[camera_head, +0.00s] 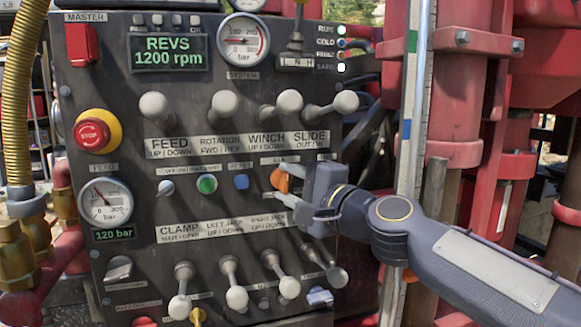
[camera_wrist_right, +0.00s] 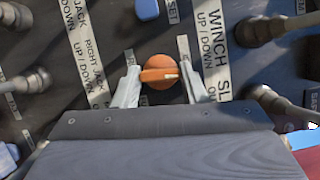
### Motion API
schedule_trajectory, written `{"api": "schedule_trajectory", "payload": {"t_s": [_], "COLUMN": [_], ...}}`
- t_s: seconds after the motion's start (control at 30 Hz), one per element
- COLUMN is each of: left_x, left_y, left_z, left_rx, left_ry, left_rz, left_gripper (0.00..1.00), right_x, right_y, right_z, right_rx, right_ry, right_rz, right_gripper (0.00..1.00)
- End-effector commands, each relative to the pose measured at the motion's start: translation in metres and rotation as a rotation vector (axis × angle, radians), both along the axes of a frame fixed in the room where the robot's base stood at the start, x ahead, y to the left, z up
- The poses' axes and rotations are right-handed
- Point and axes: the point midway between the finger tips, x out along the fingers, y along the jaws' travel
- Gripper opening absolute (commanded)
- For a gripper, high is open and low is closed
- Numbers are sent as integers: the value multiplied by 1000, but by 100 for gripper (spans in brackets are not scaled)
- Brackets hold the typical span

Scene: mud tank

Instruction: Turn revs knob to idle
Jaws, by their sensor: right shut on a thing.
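The orange revs knob (camera_head: 280,179) sits on the dark control panel, right of the blue button. It also shows in the right wrist view (camera_wrist_right: 159,73), its grip bar lying across between the fingers with a pale mark at its right end. My right gripper (camera_head: 282,184) is at the panel with its two fingers around the knob, shut on it. Part of the knob and its label are hidden by the fingers. The display (camera_head: 167,54) reads REVS 1200 rpm. My left gripper is not in view.
Grey-knobbed levers stand above (camera_head: 288,101) and below (camera_head: 289,287) the knob. A red stop button (camera_head: 92,134), green button (camera_head: 207,183) and blue button (camera_head: 241,182) lie to the left. Red machine columns (camera_head: 459,90) and a pale upright rod stand right of the panel.

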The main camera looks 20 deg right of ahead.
Motion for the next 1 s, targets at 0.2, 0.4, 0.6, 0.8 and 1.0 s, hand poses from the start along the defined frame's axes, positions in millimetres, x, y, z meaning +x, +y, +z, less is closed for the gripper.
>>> {"api": "schedule_trajectory", "payload": {"t_s": [0.2,0.4,0.6,0.8,1.0], "left_x": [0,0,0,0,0], "left_y": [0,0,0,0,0], "left_z": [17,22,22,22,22], "left_rx": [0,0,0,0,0], "left_ry": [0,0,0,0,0], "left_rz": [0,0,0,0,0], "left_gripper": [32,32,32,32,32], "right_x": [0,0,0,0,0], "right_y": [0,0,0,0,0], "right_z": [2,0,-1,-1,0], "right_rx": [-98,-137,-146,-147,-145], "right_ry": [-1,-2,-3,-3,-3], "right_rz": [1,1,1,1,1], "right_gripper": [15,15,15,15,60]}}
